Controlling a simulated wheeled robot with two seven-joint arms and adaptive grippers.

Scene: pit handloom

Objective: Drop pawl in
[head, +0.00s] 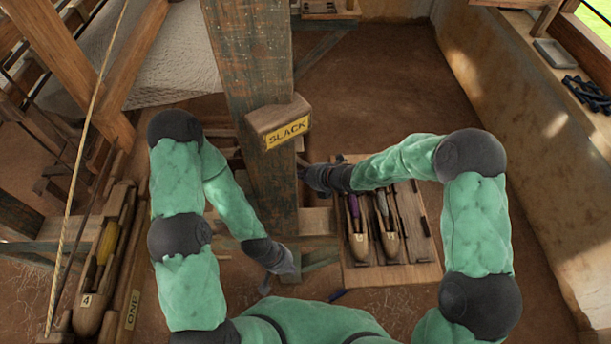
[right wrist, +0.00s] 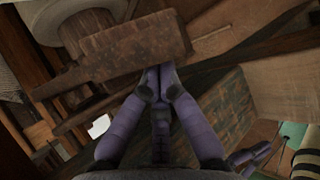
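A rusty brown flat piece (right wrist: 115,55), which looks like the pawl, lies slanted across the upper part of the right wrist view. A round cloth-covered roller end (right wrist: 62,18) is behind it. My right gripper (right wrist: 160,72) has its fingertips together at the piece's lower right edge; I cannot tell whether anything is pinched between them. In the head view my right gripper (head: 305,171) is at the right side of the wooden post, below the SLACK block (head: 279,119). My left gripper (head: 270,284) hangs low, left of the tool board; its finger opening is unclear.
The worn blue-green post (head: 249,55) stands between my arms. A board (head: 411,243) with several wooden shuttles lies at right. Another shuttle marked 4 (head: 88,312) lies at lower left. A taut rope (head: 86,150) runs at left. Bare floor (head: 385,75) is open behind.

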